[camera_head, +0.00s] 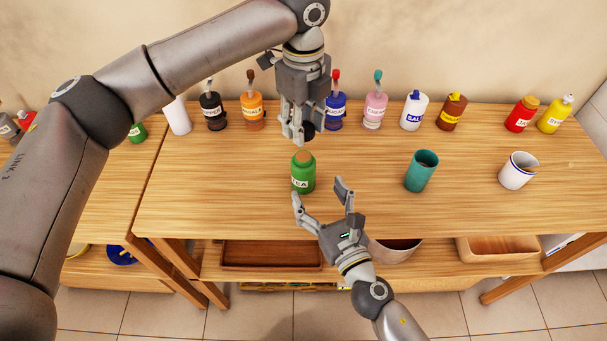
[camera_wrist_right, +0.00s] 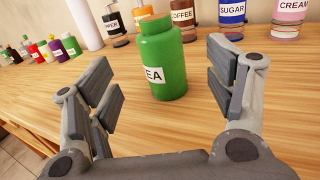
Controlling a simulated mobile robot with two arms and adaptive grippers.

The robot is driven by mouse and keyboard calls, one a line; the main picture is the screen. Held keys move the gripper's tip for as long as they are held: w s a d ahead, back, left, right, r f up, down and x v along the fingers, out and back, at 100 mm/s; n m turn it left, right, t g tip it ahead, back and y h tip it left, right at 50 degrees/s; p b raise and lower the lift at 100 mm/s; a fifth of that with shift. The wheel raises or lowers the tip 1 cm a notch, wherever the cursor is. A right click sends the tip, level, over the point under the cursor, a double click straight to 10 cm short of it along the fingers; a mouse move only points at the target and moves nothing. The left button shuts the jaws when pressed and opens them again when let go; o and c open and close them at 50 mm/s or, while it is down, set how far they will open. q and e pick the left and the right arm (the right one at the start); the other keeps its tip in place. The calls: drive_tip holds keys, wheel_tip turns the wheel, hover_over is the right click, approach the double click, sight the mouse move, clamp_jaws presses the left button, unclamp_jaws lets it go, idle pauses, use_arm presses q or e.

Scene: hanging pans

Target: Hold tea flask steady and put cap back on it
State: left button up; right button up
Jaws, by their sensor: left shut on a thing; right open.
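I cannot tell whether this is the cap or the flask's mouth. The wrist view shows a bare green neck. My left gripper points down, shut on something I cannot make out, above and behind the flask. My right gripper (camera_head: 319,188) is open and empty in front of the flask, not touching it.
A teal cup (camera_head: 421,171) and a white cup (camera_head: 518,170) stand to the right. A row of jars with a blue sugar jar (camera_head: 335,112) and a pink cream jar (camera_head: 375,111) lines the back. A lower shelf holds a wooden tray (camera_head: 270,254).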

sight(308, 176)
drive_tip(key=x, duration=0.8)
drive_tip(key=shift+w+a, duration=0.15)
drive_tip(key=shift+w, duration=0.1)
drive_tip(key=c, duration=1.5)
use_arm(q)
drive_tip(key=shift+f, duration=2.55)
use_arm(e)
drive_tip(key=shift+c, duration=0.2)
use_arm(q)
drive_tip(key=shift+f, duration=0.1)
drive_tip(key=shift+f, duration=0.75)
drive_tip(key=shift+f, duration=0.6)
